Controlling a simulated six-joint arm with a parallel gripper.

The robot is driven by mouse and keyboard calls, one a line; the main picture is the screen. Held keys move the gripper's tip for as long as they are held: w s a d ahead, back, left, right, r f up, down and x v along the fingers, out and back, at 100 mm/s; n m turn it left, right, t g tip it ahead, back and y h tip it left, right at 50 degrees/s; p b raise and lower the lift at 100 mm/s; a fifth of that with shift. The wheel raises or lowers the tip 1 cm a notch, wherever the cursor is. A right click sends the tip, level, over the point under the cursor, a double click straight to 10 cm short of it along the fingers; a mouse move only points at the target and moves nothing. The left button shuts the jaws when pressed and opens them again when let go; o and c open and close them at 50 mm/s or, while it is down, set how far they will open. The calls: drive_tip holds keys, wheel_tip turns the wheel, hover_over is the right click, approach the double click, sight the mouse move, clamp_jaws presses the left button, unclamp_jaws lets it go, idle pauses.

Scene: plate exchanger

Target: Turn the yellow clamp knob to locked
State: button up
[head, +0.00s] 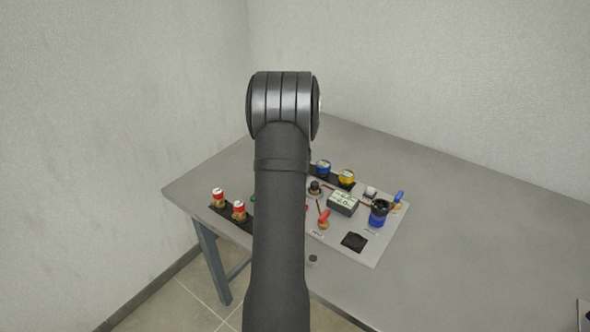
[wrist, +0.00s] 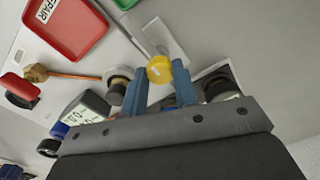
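The yellow clamp knob (wrist: 160,68) shows in the wrist view as a round yellow cap with a small pale mark. My gripper (wrist: 160,78) has its two blue fingers apart, one on each side of the knob. The knob sits at the fingertips, and I cannot tell whether either finger touches it. In the head view my arm covers my gripper, and I cannot make out the clamp knob there.
A red tray (wrist: 65,25) lies at the wrist view's upper left. A display box (head: 343,203), a blue container (head: 379,212) and a red-handled valve (head: 324,218) stand on the board. Two red-topped cylinders (head: 218,197) stand at left.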

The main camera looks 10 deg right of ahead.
drive_tip(key=shift+n, duration=0.5)
drive_tip(key=n, duration=0.3)
drive_tip(key=shift+n, duration=0.4)
drive_tip(key=n, duration=0.4)
drive_tip(key=shift+n, duration=0.3)
drive_tip(key=n, duration=0.8)
drive_tip(key=shift+n, duration=0.4)
drive_tip(key=o, duration=1)
